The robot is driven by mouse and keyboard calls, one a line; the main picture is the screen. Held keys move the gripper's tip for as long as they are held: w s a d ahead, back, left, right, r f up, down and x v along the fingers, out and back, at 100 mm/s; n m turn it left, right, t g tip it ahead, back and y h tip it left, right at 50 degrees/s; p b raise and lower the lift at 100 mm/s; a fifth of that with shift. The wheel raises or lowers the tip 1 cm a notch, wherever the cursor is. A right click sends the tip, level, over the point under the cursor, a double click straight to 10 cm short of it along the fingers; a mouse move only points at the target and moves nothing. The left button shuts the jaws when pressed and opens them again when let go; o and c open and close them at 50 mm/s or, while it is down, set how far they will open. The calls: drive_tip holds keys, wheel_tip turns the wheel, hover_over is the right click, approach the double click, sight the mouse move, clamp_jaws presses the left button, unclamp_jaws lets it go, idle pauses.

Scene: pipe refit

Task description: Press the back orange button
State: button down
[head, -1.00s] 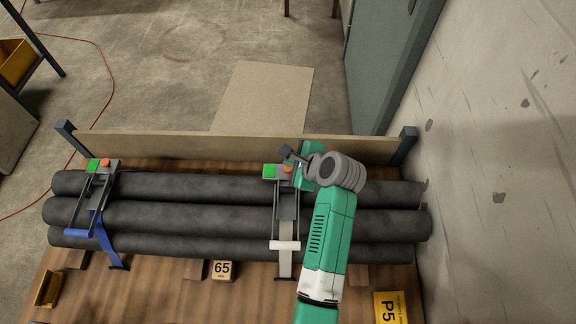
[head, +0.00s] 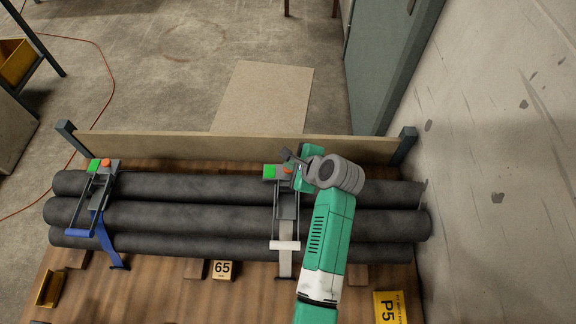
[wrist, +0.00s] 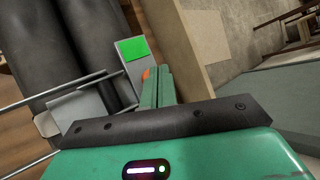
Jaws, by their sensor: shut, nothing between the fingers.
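Two strap devices each carry a green and an orange button. The right device has a green button (head: 269,171) and an orange button (head: 287,169) beside it. My gripper (head: 298,177) is right at this orange button, pointing down. In the wrist view my two green fingers (wrist: 157,84) are together and empty. Their tips partly cover the orange button (wrist: 146,74), with the green button (wrist: 132,48) clear beyond it. I cannot tell whether the fingers touch the button. The left device has its own orange button (head: 105,162) and green button (head: 94,165), far from my gripper.
Dark pipes (head: 175,214) lie across the wooden deck under a blue strap (head: 104,236) and a grey strap (head: 285,262). A low board (head: 200,146) between posts stands behind them. A concrete wall (head: 500,130) rises on the right.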

drive_tip(key=shift+f, duration=0.6)
idle(0.5)
drive_tip(key=shift+r, duration=0.15)
drive_tip(key=shift+r+p, duration=0.9)
drive_tip(key=shift+p, duration=0.35)
wheel_tip(320, 180, up, 5)
drive_tip(key=p, duration=0.5)
drive_tip(key=shift+p, duration=0.4)
